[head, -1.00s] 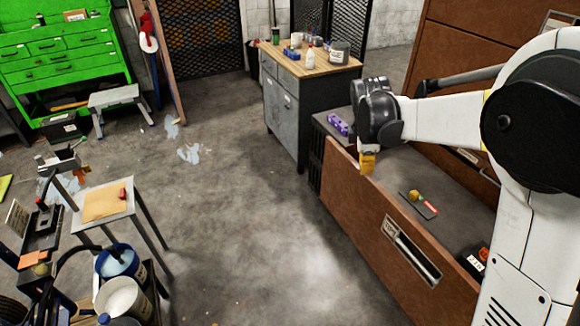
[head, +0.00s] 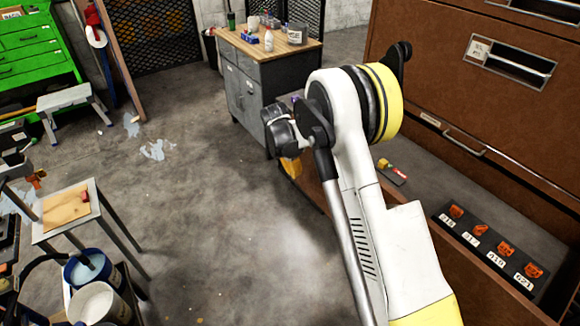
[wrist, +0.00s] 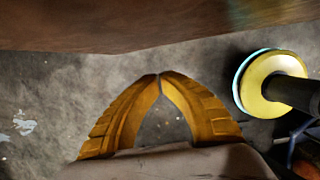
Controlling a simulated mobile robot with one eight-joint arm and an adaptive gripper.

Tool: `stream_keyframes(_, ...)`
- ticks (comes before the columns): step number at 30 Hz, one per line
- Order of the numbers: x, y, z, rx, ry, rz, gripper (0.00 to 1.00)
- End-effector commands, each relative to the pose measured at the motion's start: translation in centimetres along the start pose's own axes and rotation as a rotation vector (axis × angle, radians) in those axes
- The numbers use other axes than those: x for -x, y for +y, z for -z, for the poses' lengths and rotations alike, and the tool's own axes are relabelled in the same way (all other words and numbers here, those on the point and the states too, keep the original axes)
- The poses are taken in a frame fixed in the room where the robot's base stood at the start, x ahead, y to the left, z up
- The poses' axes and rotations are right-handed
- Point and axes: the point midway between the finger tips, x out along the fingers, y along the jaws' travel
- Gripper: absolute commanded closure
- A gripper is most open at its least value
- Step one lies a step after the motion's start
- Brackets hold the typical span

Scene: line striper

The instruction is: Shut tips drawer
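The tips drawer (head: 440,185) is a brown drawer with a grey floor, standing open at the right in the head view. It holds a black tray of orange spray tips (head: 492,248) with number labels. My gripper (head: 291,168) is at the outer side of the drawer front, near its far end. In the wrist view my gripper's yellow fingers (wrist: 160,76) meet at the tips with nothing between them. A brown surface (wrist: 110,38), likely the drawer front, spans the top of that view, apart from the fingertips. My arm hides much of the drawer front.
The tall brown cabinet (head: 455,90) rises behind the drawer. A grey workbench (head: 250,95) with bottles and cans stands beyond. A small table (head: 66,207) and buckets (head: 98,302) are at left. A yellow round object (wrist: 270,80) shows right in the wrist view.

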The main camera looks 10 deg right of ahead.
Motion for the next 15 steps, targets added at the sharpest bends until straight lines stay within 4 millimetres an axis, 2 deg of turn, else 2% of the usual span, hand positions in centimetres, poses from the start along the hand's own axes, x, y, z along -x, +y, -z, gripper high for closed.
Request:
stream_keyframes(1,-0.6,0.0,-0.7,-0.003,0.000,0.000,1.00)
stream_keyframes(6,-1.0,0.0,-2.9,-0.003,0.000,0.001,1.00)
stream_keyframes(15,-1.0,0.0,-3.9,-0.001,0.000,0.000,1.00)
